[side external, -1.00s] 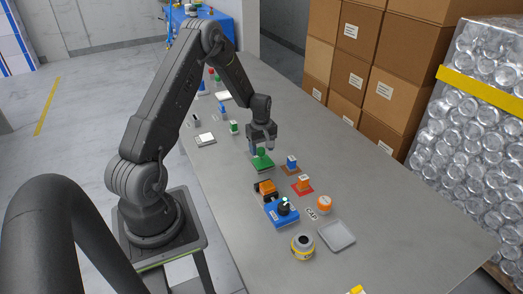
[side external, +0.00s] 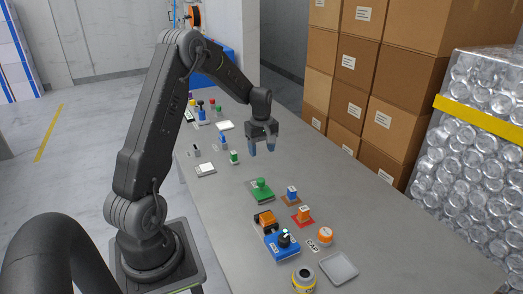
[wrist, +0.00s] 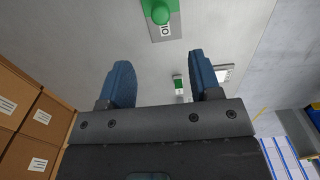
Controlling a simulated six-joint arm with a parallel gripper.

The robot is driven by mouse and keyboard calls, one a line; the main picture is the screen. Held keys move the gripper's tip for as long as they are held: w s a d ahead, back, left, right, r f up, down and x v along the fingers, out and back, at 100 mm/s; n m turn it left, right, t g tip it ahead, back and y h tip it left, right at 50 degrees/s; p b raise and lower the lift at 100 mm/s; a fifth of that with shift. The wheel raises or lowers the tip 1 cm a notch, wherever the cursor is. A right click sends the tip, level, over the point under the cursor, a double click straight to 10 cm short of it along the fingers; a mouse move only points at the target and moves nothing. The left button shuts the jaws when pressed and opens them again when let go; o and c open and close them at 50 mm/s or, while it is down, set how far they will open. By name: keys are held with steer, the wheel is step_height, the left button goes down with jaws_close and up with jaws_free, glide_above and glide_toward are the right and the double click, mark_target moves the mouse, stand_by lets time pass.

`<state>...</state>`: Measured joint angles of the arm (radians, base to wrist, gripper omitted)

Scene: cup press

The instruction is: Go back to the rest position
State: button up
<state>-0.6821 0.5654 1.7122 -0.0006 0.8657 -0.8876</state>
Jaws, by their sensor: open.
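My gripper (side external: 262,150) is open and empty, held above the grey table (side external: 240,215), with its fingers pointing down. In the wrist view its two blue fingers (wrist: 160,85) are spread apart with nothing between them that they touch. A green knob on a green-topped plate (side external: 262,186) stands on the table below and nearer the camera than the gripper. The knob also shows at the top of the wrist view (wrist: 158,12), apart from the fingers.
An orange block (side external: 265,220), a blue block with a black knob (side external: 284,240), a yellow-banded round part (side external: 304,280) and a grey tray (side external: 339,268) stand toward the near end. A green-and-white block (side external: 234,157) sits left of the gripper. Stacked cartons (side external: 370,75) stand beyond the table.

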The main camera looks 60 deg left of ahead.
steer(key=s+d+r+m+t+y, duration=0.1)
steer(key=s+d+r+m, duration=0.1)
steer(key=d+r+m, duration=0.4)
steer(key=s+d+r+m+t, duration=0.1)
steer(key=s+d+r+m, duration=0.1)
steer(key=d+r, duration=0.75)
steer(key=s+d+r+m+t+h, duration=0.1)
steer(key=s+d+r+m+t, duration=0.1)
steer(key=s+d+m, duration=0.8)
steer(key=s+d+t, duration=0.1)
steer(key=s+d, duration=0.3)
steer(key=shift+d+t, duration=0.2)
steer(key=shift+t, duration=0.1)
